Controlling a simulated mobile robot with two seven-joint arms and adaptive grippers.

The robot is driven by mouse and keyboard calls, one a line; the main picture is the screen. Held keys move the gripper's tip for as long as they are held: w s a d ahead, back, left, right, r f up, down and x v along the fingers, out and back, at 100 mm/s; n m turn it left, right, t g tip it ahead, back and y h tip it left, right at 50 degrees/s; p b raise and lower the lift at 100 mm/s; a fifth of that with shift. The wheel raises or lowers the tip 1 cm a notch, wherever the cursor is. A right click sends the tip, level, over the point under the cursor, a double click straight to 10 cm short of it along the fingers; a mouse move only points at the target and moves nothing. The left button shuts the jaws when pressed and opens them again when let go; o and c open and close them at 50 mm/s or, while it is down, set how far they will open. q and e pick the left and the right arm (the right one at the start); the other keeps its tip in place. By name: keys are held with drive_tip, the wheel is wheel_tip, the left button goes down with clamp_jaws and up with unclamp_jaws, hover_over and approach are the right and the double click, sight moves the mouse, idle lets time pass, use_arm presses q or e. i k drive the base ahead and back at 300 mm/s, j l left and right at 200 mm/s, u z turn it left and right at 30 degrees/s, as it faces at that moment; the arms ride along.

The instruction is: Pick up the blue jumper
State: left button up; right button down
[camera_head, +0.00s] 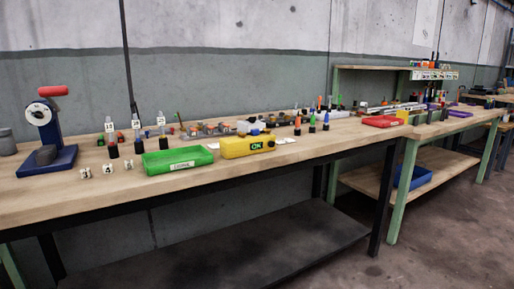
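No thing in the head camera view can be made out clearly as a blue jumper. A small upright piece with a blue top (326,121) stands on the wooden bench (225,175), beside a similar green piece (312,123) and an orange one (297,126). It is too small to tell whether the blue-topped piece is a jumper. Neither of my grippers shows in this view.
A blue device with a red handle (45,135) stands at the left. A red tray (382,121) lies farther right. The floor in front is clear.

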sight(255, 132)
drive_tip(key=i+l+u, duration=0.15)
drive_tip(key=u, duration=0.15)
drive_tip(key=i+l+u, duration=0.1)
drive_tip(key=u, duration=0.25)
drive_tip(key=i+l+u, duration=0.1)
drive_tip(key=l, duration=0.25)
drive_tip(key=i+l+u, duration=0.15)
drive_tip(key=l, duration=0.2)
drive_tip(key=i+l+u, duration=0.1)
drive_tip(key=l, duration=0.3)
drive_tip(key=i+l, duration=0.15)
drive_tip(key=l, duration=0.2)
drive_tip(key=i+l+u, duration=0.1)
drive_tip(key=l, duration=0.25)
drive_tip(key=i+l, duration=0.2)
drive_tip(key=l, duration=0.2)
